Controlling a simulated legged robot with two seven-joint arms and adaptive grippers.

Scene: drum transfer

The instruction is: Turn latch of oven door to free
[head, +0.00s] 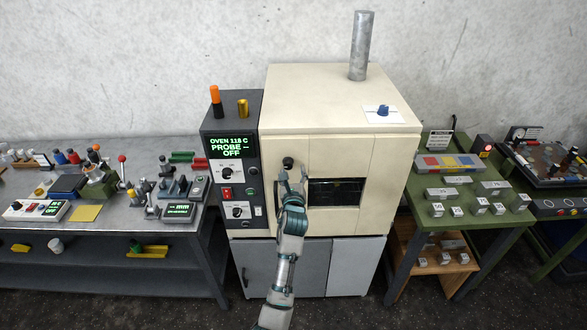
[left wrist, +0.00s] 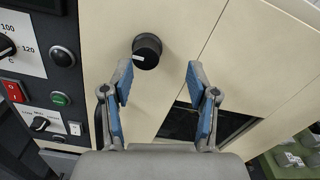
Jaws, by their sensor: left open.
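The oven (head: 335,110) is a cream box on a grey cabinet. Its front door has a dark window (head: 336,192), which also shows in the left wrist view (left wrist: 185,122). The latch (head: 288,162) is a round black knob left of the window. In the left wrist view the latch (left wrist: 147,51) has a pale mark pointing down and left. My left gripper (head: 292,177) is open at the oven front, just below the latch. In the left wrist view its blue-padded fingers (left wrist: 158,85) are apart and empty, with the latch beyond the tips. My right gripper is not in view.
A control panel (head: 231,150) with a display reading OVEN 118 C, PROBE OFF stands left of the door. A cluttered grey bench (head: 100,240) is at left. A green table (head: 425,215) with labelled blocks is at right. A metal pipe (head: 361,45) rises from the oven top.

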